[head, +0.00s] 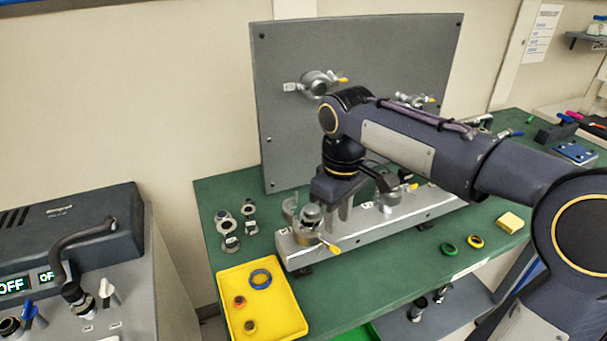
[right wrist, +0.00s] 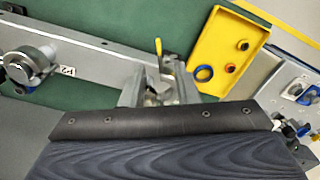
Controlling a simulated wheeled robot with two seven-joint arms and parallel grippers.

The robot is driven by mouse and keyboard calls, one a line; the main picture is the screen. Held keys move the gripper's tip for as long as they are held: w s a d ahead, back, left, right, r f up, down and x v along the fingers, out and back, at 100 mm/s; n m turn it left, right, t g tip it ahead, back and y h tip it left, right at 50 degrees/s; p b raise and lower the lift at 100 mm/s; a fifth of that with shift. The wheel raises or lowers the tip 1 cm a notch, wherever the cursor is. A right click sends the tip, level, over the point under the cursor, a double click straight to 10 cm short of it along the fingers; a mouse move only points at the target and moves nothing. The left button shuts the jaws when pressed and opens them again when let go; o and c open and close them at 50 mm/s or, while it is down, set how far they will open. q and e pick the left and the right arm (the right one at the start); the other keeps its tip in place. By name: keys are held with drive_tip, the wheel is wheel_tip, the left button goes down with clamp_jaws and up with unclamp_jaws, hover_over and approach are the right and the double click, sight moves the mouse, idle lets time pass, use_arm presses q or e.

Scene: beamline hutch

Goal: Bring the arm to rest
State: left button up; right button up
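My right arm reaches in from the right in the head view. Its right gripper (head: 336,216) points down over the grey rail (head: 375,229), close to a round clamp (head: 309,219) with a yellow lever at the rail's near-left end. In the right wrist view the two fingers of the right gripper (right wrist: 160,90) stand apart. The clamp's yellow lever (right wrist: 158,46) shows beyond the gap between them, and I see nothing gripped. Whether a finger touches the clamp, I cannot tell. My left gripper is in neither view.
A yellow tray (head: 289,328) with a blue ring and small round parts lies at the front. A grey upright panel (head: 290,110) stands behind. Metal fittings (head: 224,222) lie left of the rail. A control box (head: 60,235) stands left. Rings and a yellow block (head: 510,222) lie right.

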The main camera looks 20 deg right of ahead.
drive_tip(key=shift+s+d, duration=0.15)
drive_tip(key=shift+s, duration=0.2)
drive_tip(key=s+f+m+t+y, duration=0.2)
drive_tip(key=s+f+m, duration=0.1)
drive_tip(key=s, duration=0.5)
drive_tip(key=s+a+f+m+t+y, duration=0.1)
drive_tip(key=s+f+m+t, duration=0.2)
drive_tip(key=s, duration=0.6)
drive_tip(key=shift+s+a+f+m+t+y, duration=0.15)
drive_tip(key=shift+f+m+t+y, duration=0.2)
drive_tip(key=shift+f+m, duration=0.5)
